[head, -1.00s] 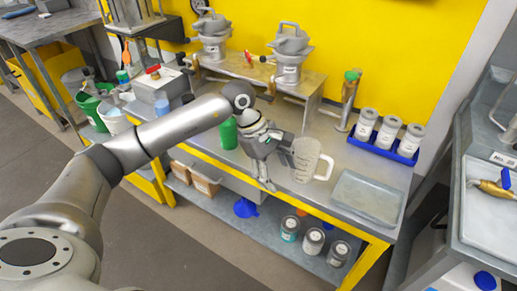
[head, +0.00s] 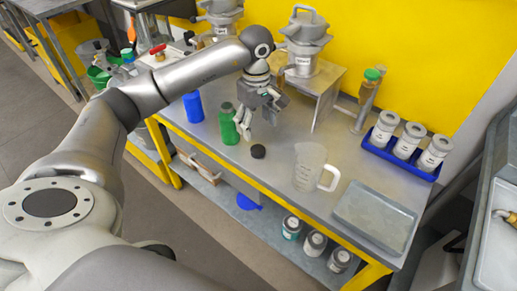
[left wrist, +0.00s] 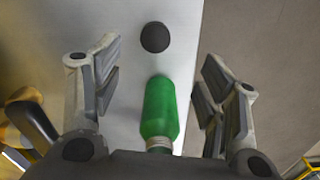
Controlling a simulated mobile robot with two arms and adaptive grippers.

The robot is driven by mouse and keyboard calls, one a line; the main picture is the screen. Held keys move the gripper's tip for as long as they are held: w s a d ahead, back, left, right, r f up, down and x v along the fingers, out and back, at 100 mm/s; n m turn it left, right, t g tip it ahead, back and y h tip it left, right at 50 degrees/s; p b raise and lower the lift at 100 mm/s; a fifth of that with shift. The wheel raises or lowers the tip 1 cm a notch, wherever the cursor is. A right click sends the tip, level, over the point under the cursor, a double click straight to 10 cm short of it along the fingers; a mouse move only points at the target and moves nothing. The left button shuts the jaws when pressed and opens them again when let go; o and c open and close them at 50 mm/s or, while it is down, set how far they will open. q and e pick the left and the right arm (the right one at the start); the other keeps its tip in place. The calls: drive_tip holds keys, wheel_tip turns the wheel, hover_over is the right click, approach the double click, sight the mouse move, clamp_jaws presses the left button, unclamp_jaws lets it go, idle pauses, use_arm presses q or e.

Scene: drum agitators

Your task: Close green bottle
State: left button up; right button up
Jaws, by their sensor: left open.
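The green bottle (head: 229,124) stands upright on the metal workbench, its neck uncovered. A black cap (head: 258,151) lies on the bench to the right of the bottle and nearer the front edge. My left gripper (head: 257,128) is open and empty, just right of the bottle in the head view. In the left wrist view the bottle (left wrist: 160,110) shows between the two spread fingers (left wrist: 158,95), its threaded neck towards the camera. The cap (left wrist: 154,37) lies beyond it in that view. My right gripper is not in view.
A clear measuring jug (head: 308,167) stands right of the cap, and a grey tray (head: 375,215) lies farther right. A blue bottle (head: 193,106) stands to the left. A blue rack (head: 400,157) of white-labelled jars is at the back right.

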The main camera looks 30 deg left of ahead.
use_arm(q)
hover_over(258, 150)
drive_tip(key=f, duration=0.5)
drive_tip(key=shift+s, duration=0.2)
drive_tip(key=shift+f, duration=0.3)
drive_tip(key=shift+p, duration=0.3)
drive_tip(key=shift+f, duration=0.45)
drive_tip(key=f, duration=0.2)
drive_tip(key=f+p, duration=0.1)
drive_tip(key=f, duration=0.1)
drive_tip(key=shift+w+f, duration=0.1)
drive_tip(key=shift+w, duration=0.2)
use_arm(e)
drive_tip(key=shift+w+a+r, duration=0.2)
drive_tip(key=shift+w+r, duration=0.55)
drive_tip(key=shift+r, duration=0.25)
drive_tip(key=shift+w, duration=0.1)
use_arm(q)
drive_tip(key=c, duration=0.8)
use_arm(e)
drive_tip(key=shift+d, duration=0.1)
